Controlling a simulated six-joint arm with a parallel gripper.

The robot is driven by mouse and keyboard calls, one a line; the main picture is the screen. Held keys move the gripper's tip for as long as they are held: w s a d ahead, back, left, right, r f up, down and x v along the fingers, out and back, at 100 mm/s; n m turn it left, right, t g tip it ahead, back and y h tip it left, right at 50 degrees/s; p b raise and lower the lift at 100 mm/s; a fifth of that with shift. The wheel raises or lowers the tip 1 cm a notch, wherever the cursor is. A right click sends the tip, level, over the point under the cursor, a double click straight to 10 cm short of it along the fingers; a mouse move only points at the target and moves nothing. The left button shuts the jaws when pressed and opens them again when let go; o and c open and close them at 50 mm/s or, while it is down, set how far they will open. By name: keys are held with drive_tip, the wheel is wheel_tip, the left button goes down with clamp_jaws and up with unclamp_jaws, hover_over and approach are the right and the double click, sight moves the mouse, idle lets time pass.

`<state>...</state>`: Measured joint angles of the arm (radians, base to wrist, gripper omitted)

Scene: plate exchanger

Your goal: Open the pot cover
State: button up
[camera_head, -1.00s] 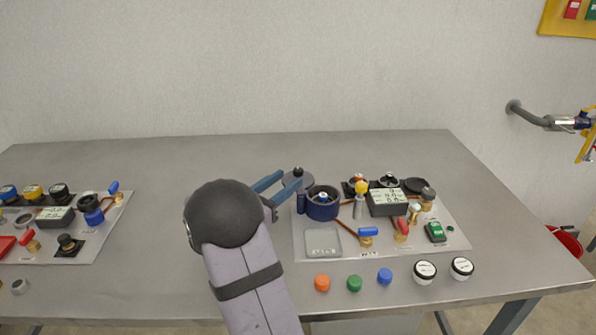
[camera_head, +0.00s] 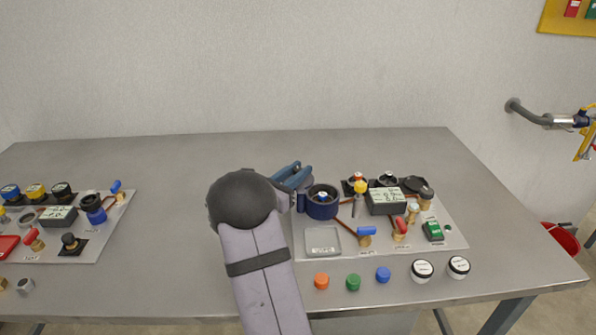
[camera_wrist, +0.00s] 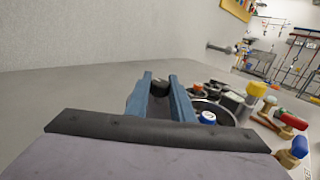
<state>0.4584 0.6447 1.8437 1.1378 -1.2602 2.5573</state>
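The pot (camera_head: 322,206) is a dark blue round body on the right panel, and its top is uncovered. A blue-and-white piece (camera_head: 323,195) shows inside its rim; in the wrist view it is right of my fingers (camera_wrist: 208,118). My gripper (camera_head: 300,170) is left of and behind the pot, with its blue fingers apart. A dark round knob (camera_wrist: 160,86), which looks like the cover's, lies between the fingertips in the wrist view and fills the gap. I cannot tell whether they grip it. In the head view, the rest of the cover is hidden by my gripper.
The right panel has a display box (camera_head: 386,203), a yellow-topped post (camera_head: 360,187) and red and blue valve handles close to the pot. Loose caps (camera_head: 353,283) lie in front. A second panel (camera_head: 85,247) stands at left; the table behind is clear.

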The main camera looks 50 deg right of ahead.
clamp_jaws()
drive_tip(key=shift+w+a+f+t+b, duration=0.15)
drive_tip(key=shift+t+b, duration=0.35)
drive_tip(key=shift+b, duration=0.65)
drive_tip(key=shift+n+t+b, duration=0.3)
drive_tip(key=shift+n+b, duration=0.1)
drive_tip(key=shift+b, duration=0.3)
drive_tip(key=n+t+b, duration=0.1)
drive_tip(key=b, duration=0.2)
drive_tip(key=a+n+t+y+b, duration=0.1)
drive_tip(key=t+b, duration=0.1)
drive_tip(key=b, duration=0.2)
drive_tip(key=n+t+b, duration=0.1)
drive_tip(key=t+b, duration=0.1)
drive_tip(key=b, duration=0.2)
drive_tip(key=shift+w+a+y, duration=0.3)
drive_tip(key=shift+w, duration=0.1)
drive_tip(key=shift+a+n+t+y+b, duration=0.15)
drive_tip(key=shift+n+t+y+b, duration=0.25)
drive_tip(key=shift+b, duration=0.45)
drive_tip(key=shift+r, duration=0.3)
drive_tip(key=shift+w, duration=0.1)
drive_tip(key=o, duration=0.9)
unclamp_jaws()
drive_tip(key=shift+c, duration=0.2)
